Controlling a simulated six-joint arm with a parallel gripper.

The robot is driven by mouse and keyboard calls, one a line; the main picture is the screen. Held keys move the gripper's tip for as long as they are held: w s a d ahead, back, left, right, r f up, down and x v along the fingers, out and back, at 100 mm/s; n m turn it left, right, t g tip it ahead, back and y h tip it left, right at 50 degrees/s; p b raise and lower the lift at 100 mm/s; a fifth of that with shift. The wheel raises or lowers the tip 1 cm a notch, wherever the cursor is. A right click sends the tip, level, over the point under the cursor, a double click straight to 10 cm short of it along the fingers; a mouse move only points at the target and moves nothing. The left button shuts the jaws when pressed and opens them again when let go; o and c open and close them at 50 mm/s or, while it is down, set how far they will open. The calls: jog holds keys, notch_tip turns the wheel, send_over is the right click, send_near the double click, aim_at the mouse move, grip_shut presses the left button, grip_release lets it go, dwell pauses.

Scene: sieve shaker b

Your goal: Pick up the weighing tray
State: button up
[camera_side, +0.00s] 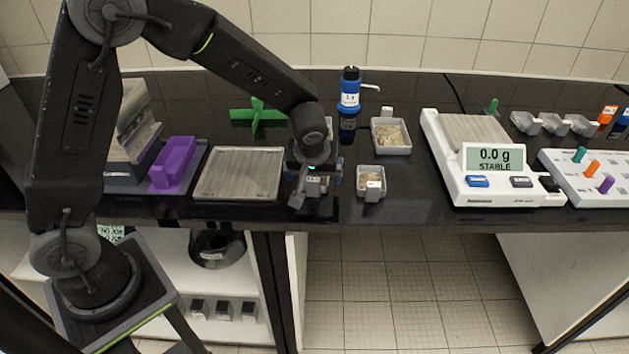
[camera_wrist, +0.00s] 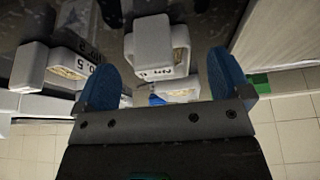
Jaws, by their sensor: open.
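Several small pale trays hold tan grains, and I cannot tell for sure which one is the weighing tray. One tray (camera_side: 371,183) stands on the black bench just right of my gripper (camera_side: 315,172). A larger one (camera_side: 391,137) stands behind it. In the wrist view a white tray with a dark-marked tab (camera_wrist: 158,45) lies ahead, between the blue fingertips in the picture. Another tray (camera_wrist: 60,72), marked "0.5", is at the left. My gripper (camera_wrist: 164,80) is open, its fingers apart with nothing seen held. It hangs low over the bench, partly hiding what is behind it.
A blue bottle (camera_side: 349,97) and green cross-shaped piece (camera_side: 257,116) stand behind. A balance (camera_side: 450,167) reading 0.0 g and a pegged panel (camera_side: 567,184) are right.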

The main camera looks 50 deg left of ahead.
jog(key=shift+x, duration=1.1)
jog(key=c, duration=1.1)
jog(key=shift+r, duration=0.15)
